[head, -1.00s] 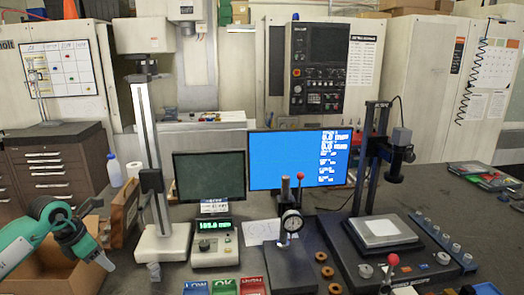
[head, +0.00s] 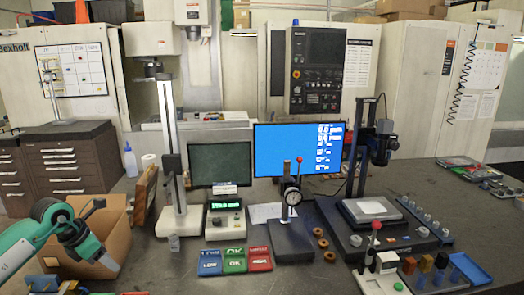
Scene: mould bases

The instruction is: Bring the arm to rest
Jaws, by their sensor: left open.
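My left arm comes in from the lower left, teal with a dark wrist. Its gripper (head: 110,262) is open and points down to the right, in front of the cardboard box (head: 116,228) at the left. Nothing shows between its fingers, though they are small and partly hard to see. It is apart from the tray group and the gauges. My right gripper is not in view.
Blue, green and red trays (head: 235,262) stand at the bench front. Behind them are a height gauge (head: 180,220), a dial gauge stand (head: 291,235) and a monitor (head: 298,150). A red-knobbed fixture (head: 382,275) and small blocks (head: 425,264) sit front right.

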